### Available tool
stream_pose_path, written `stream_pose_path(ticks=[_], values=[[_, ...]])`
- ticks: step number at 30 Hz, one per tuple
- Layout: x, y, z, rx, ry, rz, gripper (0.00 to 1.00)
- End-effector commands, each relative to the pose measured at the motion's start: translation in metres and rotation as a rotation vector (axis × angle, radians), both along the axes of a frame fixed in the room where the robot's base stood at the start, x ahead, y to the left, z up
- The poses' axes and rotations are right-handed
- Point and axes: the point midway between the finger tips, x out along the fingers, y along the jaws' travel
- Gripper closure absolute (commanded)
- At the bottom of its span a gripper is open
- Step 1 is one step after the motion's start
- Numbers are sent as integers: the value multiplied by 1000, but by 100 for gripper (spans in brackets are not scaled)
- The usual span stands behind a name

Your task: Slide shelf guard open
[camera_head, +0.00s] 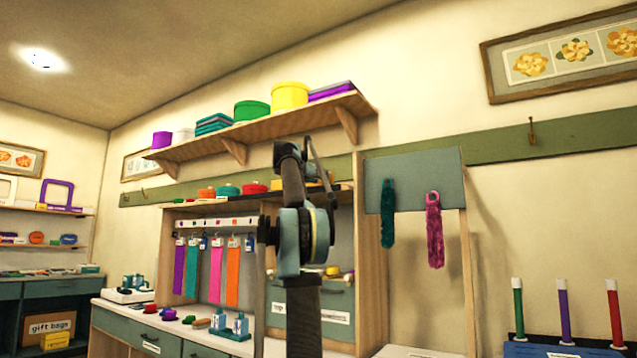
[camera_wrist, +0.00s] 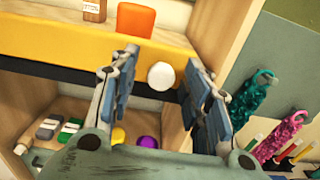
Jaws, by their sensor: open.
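The shelf guard (camera_wrist: 75,38) shows in the wrist view as a yellow panel across the front of a wooden shelf compartment, above a dark strip. A round white knob (camera_wrist: 161,75) stands out at the lower edge of the panel, near its right end. My gripper (camera_wrist: 161,60) is open, with one blue-grey finger on each side of the knob. Gaps show between the knob and both fingers. In the head view my arm blocks much of the shelf unit, and only a bit of yellow (camera_head: 315,184) shows behind it.
An orange block (camera_wrist: 136,20) and a brown bottle (camera_wrist: 94,10) stand behind the guard. The wooden side panel (camera_wrist: 215,35) rises close to my right finger. Teal (camera_head: 388,215) and pink (camera_head: 434,230) fuzzy pieces hang to the right.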

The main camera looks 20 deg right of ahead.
Motion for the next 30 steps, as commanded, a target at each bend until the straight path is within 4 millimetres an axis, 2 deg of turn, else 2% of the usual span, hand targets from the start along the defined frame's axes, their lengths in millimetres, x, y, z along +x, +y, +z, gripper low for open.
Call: stream_pose_path(ticks=[12,14,18,22,30], values=[[5,-4,0,0,0,2,56],[5,-3,0,0,0,2,68],[5,-3,0,0,0,3,99],[5,-6,0,0,0,3,100],[12,8,0,0,0,3,100]])
